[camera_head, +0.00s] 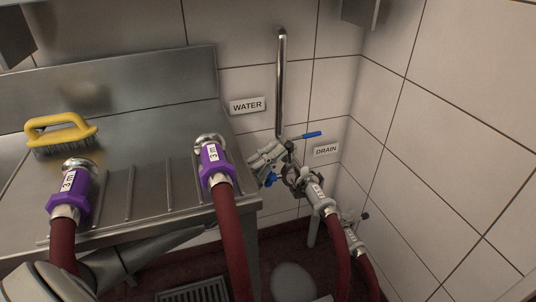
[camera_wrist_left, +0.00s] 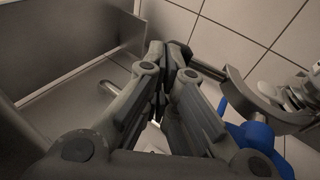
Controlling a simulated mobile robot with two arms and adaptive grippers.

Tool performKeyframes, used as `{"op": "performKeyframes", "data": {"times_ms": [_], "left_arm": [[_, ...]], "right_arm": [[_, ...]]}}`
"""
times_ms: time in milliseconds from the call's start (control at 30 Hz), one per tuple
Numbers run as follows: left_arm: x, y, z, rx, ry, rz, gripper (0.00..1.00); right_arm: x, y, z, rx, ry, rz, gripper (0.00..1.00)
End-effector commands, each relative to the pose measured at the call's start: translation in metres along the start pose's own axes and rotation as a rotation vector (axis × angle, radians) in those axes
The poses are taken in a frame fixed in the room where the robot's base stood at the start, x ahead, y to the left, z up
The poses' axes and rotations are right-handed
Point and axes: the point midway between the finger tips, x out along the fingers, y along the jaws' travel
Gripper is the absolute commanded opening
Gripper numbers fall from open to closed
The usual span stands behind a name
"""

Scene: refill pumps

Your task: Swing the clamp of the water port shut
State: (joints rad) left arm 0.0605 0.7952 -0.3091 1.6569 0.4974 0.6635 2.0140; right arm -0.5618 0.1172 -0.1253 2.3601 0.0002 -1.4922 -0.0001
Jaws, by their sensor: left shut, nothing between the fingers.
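The water port is at the lower end of the steel pipe (camera_head: 281,80) under the WATER sign (camera_head: 247,105); a blue lever (camera_head: 312,135) sticks out to its right. A grey hose end (camera_head: 318,195) sits just below the port. The clamp shows as a curved grey metal piece (camera_wrist_left: 262,108) with a blue wing nut (camera_wrist_left: 256,136) at the right of the left wrist view. The nut is also in the head view (camera_head: 270,180). My left gripper (camera_head: 280,150) is shut and empty beside the port; its fingertips (camera_wrist_left: 172,48) are left of the clamp. Whether they touch it is unclear. My right gripper is not in view.
A steel counter (camera_head: 150,150) fills the left, with a yellow brush (camera_head: 62,130) and two red hoses with purple collars (camera_head: 215,163) and (camera_head: 70,190). Another hose end (camera_head: 350,228) is below the DRAIN sign (camera_head: 326,150). Tiled walls close in behind and right.

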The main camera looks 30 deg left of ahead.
Motion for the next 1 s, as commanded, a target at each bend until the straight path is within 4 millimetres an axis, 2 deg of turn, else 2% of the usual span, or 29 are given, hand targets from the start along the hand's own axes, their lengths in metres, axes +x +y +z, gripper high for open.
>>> {"op": "performKeyframes", "data": {"times_ms": [300, 500, 700, 1000], "left_arm": [[-0.060, -0.002, 0.000, -0.001, 0.001, -0.006, 0.00], [-0.090, -0.001, 0.000, -0.001, 0.001, -0.004, 0.00], [-0.103, 0.000, 0.000, 0.000, 0.000, -0.001, 0.00], [-0.104, 0.000, 0.000, 0.000, 0.000, 0.000, 0.00]], "right_arm": [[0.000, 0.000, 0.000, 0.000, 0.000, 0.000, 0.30], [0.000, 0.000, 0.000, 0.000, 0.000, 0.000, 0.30], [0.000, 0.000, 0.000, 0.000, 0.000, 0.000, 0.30], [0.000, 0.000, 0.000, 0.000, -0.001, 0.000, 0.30]]}}
